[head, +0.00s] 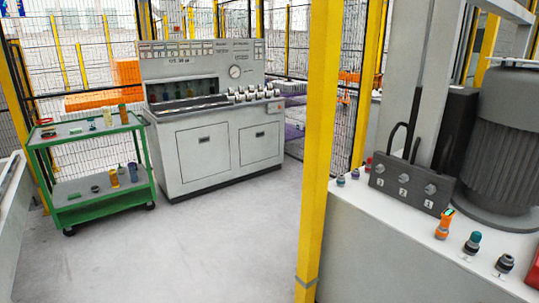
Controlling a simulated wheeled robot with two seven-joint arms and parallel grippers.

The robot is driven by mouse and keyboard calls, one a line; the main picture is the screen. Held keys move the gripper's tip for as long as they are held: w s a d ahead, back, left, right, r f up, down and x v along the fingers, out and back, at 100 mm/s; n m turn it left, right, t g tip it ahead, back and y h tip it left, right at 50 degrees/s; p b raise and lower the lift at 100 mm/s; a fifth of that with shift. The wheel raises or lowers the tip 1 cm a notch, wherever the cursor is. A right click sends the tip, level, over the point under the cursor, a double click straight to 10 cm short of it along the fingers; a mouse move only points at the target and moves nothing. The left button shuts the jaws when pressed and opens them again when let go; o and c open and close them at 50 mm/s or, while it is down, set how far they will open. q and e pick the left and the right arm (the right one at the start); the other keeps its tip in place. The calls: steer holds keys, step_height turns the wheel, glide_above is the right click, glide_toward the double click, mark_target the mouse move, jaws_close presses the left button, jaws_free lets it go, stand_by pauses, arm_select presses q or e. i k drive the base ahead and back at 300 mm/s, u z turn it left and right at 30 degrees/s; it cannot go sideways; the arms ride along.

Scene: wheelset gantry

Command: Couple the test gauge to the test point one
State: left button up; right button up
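A dark manifold block (409,187) with several round metal fittings and small white number labels stands on the white cabinet at the right. The labels are too small to read with certainty, so I cannot tell which fitting is test point one. Black hoses or rods rise behind the block. An orange item with a green top (445,223) stands upright in front of the block. I cannot tell whether it is the test gauge. No loose gauge is clearly recognisable. Neither of my grippers is in view.
Capped fittings (472,243) stand along the white cabinet top (400,225), beside a large grey motor (500,140). A yellow post (322,150) rises mid-view. A green cart (100,192) with small items and a grey test bench (215,155) stand left. Floor between is clear.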

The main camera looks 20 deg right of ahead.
mark_target(446, 217)
steer(key=z, duration=1.3)
steer(key=i, duration=1.75)
steer(key=z, duration=0.6)
